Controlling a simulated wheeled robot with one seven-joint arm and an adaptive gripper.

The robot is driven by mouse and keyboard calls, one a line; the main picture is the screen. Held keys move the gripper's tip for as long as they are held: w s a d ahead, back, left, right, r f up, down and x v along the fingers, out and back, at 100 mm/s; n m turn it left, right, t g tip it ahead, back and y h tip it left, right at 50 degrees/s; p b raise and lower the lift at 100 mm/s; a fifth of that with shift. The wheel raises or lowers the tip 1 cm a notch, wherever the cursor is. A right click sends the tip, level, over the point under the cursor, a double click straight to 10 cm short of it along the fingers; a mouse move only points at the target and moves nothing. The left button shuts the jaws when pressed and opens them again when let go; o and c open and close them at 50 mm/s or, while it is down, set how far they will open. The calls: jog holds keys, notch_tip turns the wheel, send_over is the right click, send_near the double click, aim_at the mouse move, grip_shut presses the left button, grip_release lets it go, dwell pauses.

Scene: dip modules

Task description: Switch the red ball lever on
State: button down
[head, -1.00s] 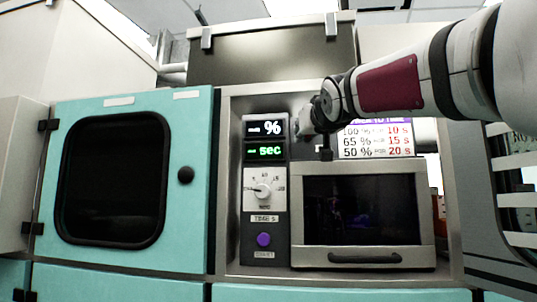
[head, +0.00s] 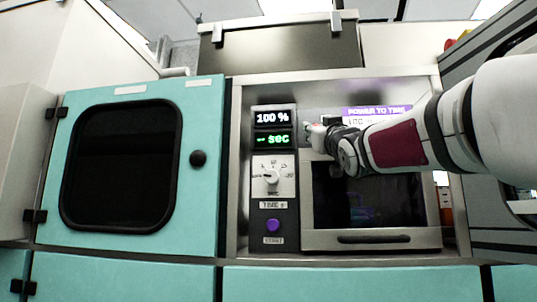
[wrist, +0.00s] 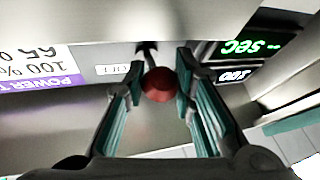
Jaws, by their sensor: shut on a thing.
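The red ball (wrist: 158,84) of the lever sits between the fingertips of my gripper (wrist: 160,72) in the wrist view. The fingers are closed on the ball from both sides. A short dark stem runs from the ball to the metal panel, beside a small white label that seems to read OFF (wrist: 113,69). In the head view my gripper (head: 312,132) is at the panel above the dark oven-like door (head: 368,197), just right of the displays. The ball is not clear there.
The upper display (head: 273,118) reads 100 % and the green one (head: 273,140) shows sec. Below are a white dial (head: 272,177) and a purple button (head: 273,225). A power-to-time chart (head: 375,112) is partly behind my arm. A teal door (head: 205,200) stands at left.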

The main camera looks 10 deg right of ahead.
jog(key=shift+w+f+n+t+b, duration=0.25)
jog(key=shift+f+t+b, duration=0.25)
jog(key=shift+b, duration=0.4)
jog(key=shift+r+b, duration=0.1)
jog(key=shift+b, duration=0.25)
jog(key=c, duration=1.3)
grip_release()
jog(key=v, duration=1.2)
jog(key=shift+d, duration=0.15)
jog(key=shift+w, duration=0.1)
